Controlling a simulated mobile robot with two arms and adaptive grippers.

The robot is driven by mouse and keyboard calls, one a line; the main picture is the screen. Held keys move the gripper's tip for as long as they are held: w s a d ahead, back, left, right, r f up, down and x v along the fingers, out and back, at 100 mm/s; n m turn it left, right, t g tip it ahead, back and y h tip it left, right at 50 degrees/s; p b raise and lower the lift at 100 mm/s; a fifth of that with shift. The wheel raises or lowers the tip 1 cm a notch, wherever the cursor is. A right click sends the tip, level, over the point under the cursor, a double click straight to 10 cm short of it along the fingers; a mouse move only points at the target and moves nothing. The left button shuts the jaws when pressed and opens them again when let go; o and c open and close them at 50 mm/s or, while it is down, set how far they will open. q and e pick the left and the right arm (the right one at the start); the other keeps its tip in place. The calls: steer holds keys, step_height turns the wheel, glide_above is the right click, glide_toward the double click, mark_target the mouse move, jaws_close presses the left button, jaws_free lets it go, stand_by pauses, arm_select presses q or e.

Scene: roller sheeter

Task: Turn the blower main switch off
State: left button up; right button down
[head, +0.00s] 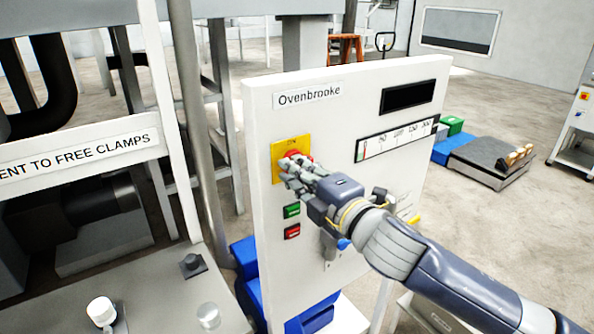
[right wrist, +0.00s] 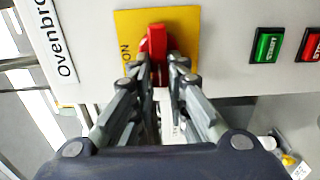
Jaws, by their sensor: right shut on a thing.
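The main switch is a red rotary handle (head: 292,155) on a yellow plate (head: 276,152) at the upper left of the white Ovenbrooke panel (head: 345,120). The plate has an ON mark at its top edge. My right gripper (head: 291,166) reaches in from the right and covers much of the handle. In the right wrist view its fingers (right wrist: 160,78) are shut on the red handle (right wrist: 157,45), one finger on each side. The ON mark (right wrist: 126,53) shows beside the fingers there. My left gripper is not in view.
A green button (head: 291,211) and a red button (head: 292,231) sit below the plate. A black display (head: 408,96) and a scale strip (head: 396,139) are at the panel's right. A white machine frame with a clamp sign (head: 85,148) stands at the left.

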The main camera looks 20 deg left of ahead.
steer(key=shift+f, duration=0.1)
steer(key=c, duration=1.6)
jaws_free()
steer(key=v, duration=1.2)
